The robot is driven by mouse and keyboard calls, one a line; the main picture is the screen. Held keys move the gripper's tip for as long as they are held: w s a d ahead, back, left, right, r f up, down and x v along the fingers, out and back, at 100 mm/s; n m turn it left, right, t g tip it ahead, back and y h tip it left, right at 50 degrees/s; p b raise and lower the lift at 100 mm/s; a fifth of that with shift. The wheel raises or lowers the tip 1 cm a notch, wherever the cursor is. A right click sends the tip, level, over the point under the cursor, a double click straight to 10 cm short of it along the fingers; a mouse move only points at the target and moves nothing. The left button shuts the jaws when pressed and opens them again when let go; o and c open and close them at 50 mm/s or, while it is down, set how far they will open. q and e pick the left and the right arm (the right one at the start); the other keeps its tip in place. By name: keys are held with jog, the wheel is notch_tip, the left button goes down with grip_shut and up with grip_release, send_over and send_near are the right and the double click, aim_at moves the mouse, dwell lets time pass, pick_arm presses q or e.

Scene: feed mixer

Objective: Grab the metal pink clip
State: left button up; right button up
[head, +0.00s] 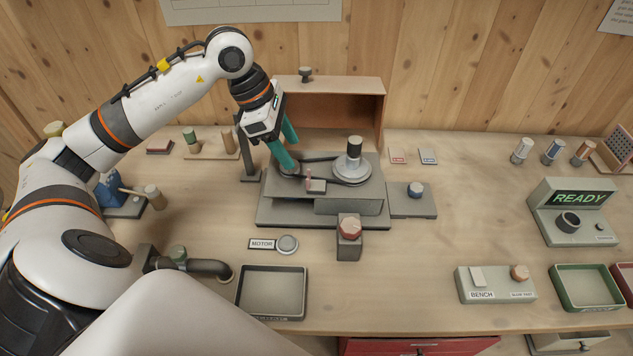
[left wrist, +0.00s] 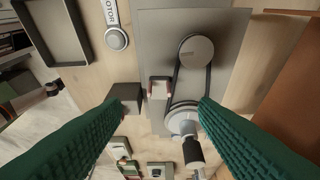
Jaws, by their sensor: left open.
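A small grey metal block with a thin pink upright piece, which looks like the pink clip (head: 309,175), sits on the grey belt-drive plate (head: 345,207) beside the black belt. In the left wrist view the clip (left wrist: 159,88) shows as a pale block with pinkish bits at its sides, near the middle between my fingers. My left gripper (head: 291,152) has teal fingers, is open and empty, and hangs above the left pulley, just up and left of the clip. It also shows in the left wrist view (left wrist: 160,105), its fingers spread wide. My right gripper is not in view.
A large pulley with a dark-topped spindle (head: 354,160) stands right of the clip, and an open wooden box (head: 340,100) stands behind. A dark tray (head: 271,292) lies front left.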

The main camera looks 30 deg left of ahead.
aim_at(315, 185)
pick_arm(q)
jog(key=x, duration=0.3)
jog(key=shift+w+d+f+p, duration=0.1)
jog(key=shift+d+f+p, duration=0.1)
jog(key=shift+f+p, duration=0.15)
jog(key=shift+w+d+f+p, duration=0.1)
jog(key=shift+d+f+p, duration=0.2)
jog(key=shift+f+p, duration=0.15)
jog(key=p+x, duration=0.1)
jog(key=x, duration=0.2)
jog(key=shift+w+d+f+p, duration=0.15)
jog(key=shift+d+p, duration=0.15)
jog(key=shift+p, duration=0.05)
jog(key=shift+w+d+f, duration=0.1)
jog(key=shift+f, duration=0.35)
jog(key=shift+c, duration=0.2)
jog(key=c, duration=1)
